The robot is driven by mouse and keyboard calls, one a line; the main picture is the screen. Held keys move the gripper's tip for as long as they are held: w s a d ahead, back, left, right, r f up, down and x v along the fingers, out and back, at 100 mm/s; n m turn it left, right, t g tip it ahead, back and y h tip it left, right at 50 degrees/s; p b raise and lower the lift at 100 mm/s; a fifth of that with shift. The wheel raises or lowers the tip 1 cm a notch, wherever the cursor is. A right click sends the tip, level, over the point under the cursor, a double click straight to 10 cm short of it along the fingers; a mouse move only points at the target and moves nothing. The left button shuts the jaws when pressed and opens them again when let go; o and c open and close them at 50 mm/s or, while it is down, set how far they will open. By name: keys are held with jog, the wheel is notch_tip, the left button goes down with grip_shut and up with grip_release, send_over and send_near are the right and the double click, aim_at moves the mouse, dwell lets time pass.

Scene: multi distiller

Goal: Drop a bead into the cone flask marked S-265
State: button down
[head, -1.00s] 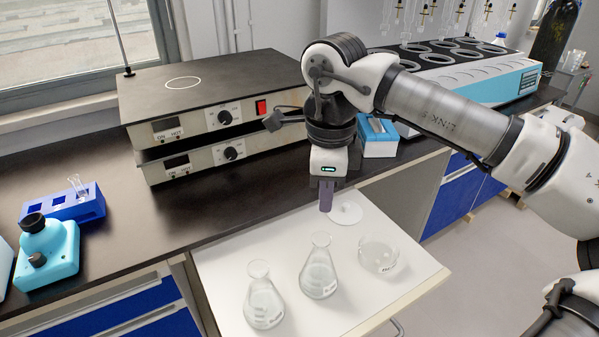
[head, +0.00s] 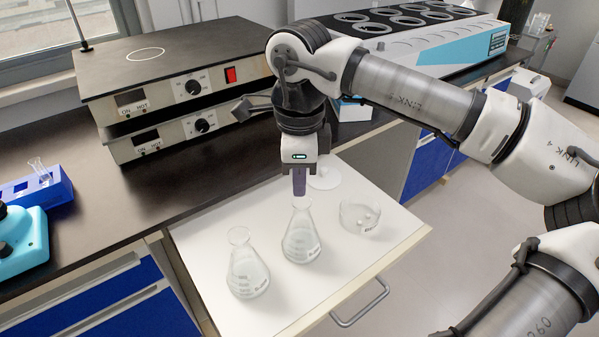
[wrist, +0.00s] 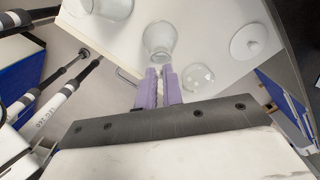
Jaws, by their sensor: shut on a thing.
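Two clear cone flasks stand upright on the white pull-out board, a left one (head: 247,268) and a middle one (head: 301,240). Both carry small labels too small to read, so I cannot tell which is S-265. A clear round dish (head: 360,217) with small beads in it stands right of the middle flask; it also shows in the wrist view (wrist: 198,78). My gripper (head: 299,192) points down, its purple fingertips just above the middle flask's mouth. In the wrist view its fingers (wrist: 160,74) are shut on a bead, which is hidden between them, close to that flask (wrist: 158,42).
A white round lid (head: 324,178) lies behind the dish. Stacked hot plates (head: 165,85) stand on the dark bench at the back left. A blue tube rack (head: 40,190) is at the far left. The white board (head: 200,235) has free room around the flasks.

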dwell(0.9)
jog(key=c, duration=1.5)
grip_release()
jog(key=shift+o, duration=0.2)
notch_tip(320, 180, up, 14)
jog(key=shift+f, duration=0.1)
